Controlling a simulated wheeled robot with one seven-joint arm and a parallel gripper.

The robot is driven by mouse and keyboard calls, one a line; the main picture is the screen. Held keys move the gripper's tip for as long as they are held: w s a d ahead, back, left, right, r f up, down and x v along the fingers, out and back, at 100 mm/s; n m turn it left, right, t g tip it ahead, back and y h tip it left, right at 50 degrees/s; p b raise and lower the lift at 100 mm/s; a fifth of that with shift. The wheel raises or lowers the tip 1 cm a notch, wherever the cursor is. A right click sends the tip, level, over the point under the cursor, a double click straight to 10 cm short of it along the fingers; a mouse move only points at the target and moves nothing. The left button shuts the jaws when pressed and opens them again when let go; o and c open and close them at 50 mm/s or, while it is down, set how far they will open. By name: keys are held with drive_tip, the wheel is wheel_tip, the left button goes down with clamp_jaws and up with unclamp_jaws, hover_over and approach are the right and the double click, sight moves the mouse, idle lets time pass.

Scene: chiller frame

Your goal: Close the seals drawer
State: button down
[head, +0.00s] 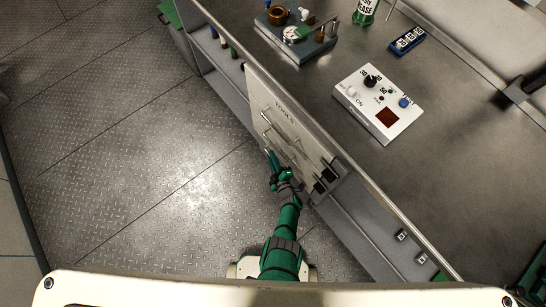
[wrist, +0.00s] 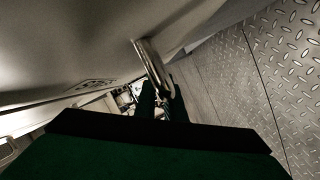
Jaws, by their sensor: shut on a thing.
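A pale drawer front (head: 262,92) marked TOOLS is on the bench's floor-facing side in the head view. No label reading SEALS can be made out. Bar handles (head: 266,121) stand out from the pale fronts. Just right of them, an open drawer (head: 343,170) shows dark items inside. My gripper (head: 271,157) is low beside the fronts, at a handle. In the wrist view, a metal bar handle (wrist: 150,62) runs down to the green fingers of my gripper (wrist: 163,95), which are shut on it. Which drawer this handle belongs to is hard to tell.
The bench top carries a white control box (head: 378,103), a blue-framed display (head: 407,40), a gauge fixture (head: 297,35) and a green bottle (head: 365,10). An open shelf (head: 375,228) lies right of the drawers. The metal floor (head: 130,150) on the left is clear.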

drive_tip(key=c, duration=1.8)
unclamp_jaws()
drive_tip(key=shift+w+d, duration=0.25)
drive_tip(key=shift+d, duration=0.05)
drive_tip(key=shift+c, duration=0.2)
drive_tip(key=shift+a+r, duration=0.1)
drive_tip(key=shift+s, duration=0.15)
drive_tip(key=v, duration=1)
drive_tip(key=shift+s, duration=0.35)
drive_tip(key=s+r+m+h, duration=0.2)
drive_tip(key=s+r+m, duration=0.3)
drive_tip(key=r, duration=0.9)
drive_tip(key=s+a+r+m+h, duration=0.1)
drive_tip(key=s+r+m, duration=0.4)
drive_tip(key=s+r, duration=0.6)
drive_tip(key=s+r+m+t+h, duration=0.1)
drive_tip(key=s+r+m, duration=0.5)
drive_tip(key=r, duration=1)
drive_tip(key=shift+s+a+r+h, duration=0.3)
drive_tip(key=shift+s+a+h, duration=0.1)
drive_tip(key=shift+s+h, duration=0.55)
